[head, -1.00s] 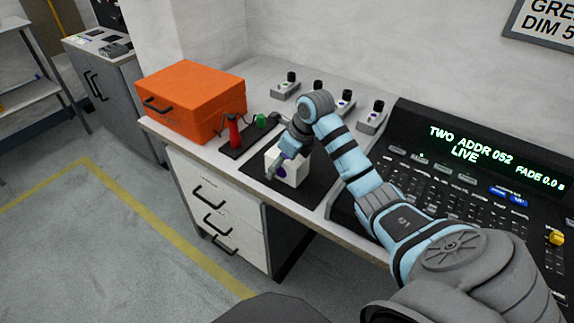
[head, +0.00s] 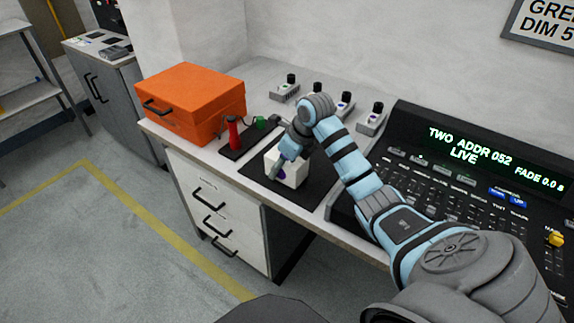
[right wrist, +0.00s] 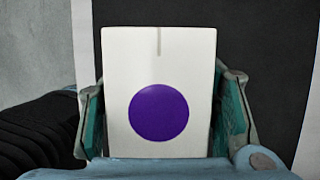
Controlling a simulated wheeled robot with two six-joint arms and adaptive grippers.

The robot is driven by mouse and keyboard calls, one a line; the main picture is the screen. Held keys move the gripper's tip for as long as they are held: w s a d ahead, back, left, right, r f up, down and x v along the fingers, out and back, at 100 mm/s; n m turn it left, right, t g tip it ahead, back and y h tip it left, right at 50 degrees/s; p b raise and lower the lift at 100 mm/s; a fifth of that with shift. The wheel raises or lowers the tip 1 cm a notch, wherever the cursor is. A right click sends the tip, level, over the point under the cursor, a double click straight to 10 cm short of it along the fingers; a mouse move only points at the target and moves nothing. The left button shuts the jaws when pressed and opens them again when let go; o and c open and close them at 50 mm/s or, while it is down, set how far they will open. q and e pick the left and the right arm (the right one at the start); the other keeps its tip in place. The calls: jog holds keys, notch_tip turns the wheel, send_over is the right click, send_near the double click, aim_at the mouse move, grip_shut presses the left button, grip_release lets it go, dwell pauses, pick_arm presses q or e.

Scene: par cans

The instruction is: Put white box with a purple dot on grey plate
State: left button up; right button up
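The white box (head: 297,174) stands on a black mat (head: 312,189) on the desk. Its purple dot (right wrist: 158,112) faces my right wrist camera. My right gripper (head: 283,162) has a finger on each side of the box. In the right wrist view the finger pads press against both sides of the white box (right wrist: 125,60), so the gripper looks shut on it. The box still appears to rest on the mat. I cannot make out a clear grey plate in these frames. My left gripper is out of view.
An orange case (head: 188,100) sits on the desk's left end. A dark tray (head: 236,149) with a red-handled tool (head: 234,134) and a green item (head: 261,122) lies beside it. Several small knobbed units (head: 284,90) line the back. A lighting console (head: 460,165) fills the right.

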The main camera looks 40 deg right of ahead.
jog(key=shift+a+f, duration=0.15)
jog(key=c, duration=0.6)
jog(key=shift+s, duration=0.1)
jog(key=shift+c, duration=0.2)
notch_tip(320, 180, up, 21)
jog(key=p, duration=1)
jog(key=shift+f, duration=0.15)
